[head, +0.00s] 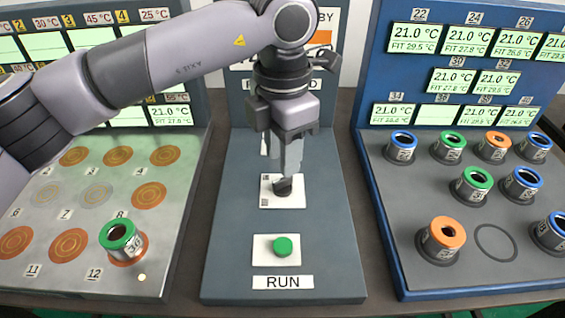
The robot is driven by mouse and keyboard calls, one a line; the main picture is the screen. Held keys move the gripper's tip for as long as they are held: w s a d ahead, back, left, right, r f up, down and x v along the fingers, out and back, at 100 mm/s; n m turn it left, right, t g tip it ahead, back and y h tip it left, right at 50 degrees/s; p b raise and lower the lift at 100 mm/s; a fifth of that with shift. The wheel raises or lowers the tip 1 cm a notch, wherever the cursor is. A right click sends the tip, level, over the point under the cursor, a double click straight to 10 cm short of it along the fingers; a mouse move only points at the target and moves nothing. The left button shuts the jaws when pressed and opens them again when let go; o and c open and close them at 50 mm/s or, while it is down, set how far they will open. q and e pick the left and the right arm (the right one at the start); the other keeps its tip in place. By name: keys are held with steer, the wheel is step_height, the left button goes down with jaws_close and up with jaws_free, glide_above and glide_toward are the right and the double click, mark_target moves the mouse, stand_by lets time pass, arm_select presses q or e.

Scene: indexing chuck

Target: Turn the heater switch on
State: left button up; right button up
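The middle grey panel (225,240) has a blue frame and carries a white plate (298,200) with a small dark knob or lever (283,187) on it, which looks like the switch. My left gripper (287,172) reaches down from above, with its fingertips right at this dark part. The fingers overlap from this side, so their gap and any grip on it are hidden. Below it, a green round button (283,246) sits on another white plate above a RUN label (283,282). My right gripper is out of view.
A left station (150,235) has copper-coloured round spots and one green-ringed cup (120,240). A right blue-framed station (390,240) holds several ringed cups, including an orange one (443,238), and an empty ring outline (496,243). Temperature displays stand behind both. The panel's lower part is clear.

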mark_target(282, 184)
arm_select(q)
steer(key=shift+f, duration=2.3)
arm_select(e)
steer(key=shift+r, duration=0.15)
arm_select(q)
jaws_close()
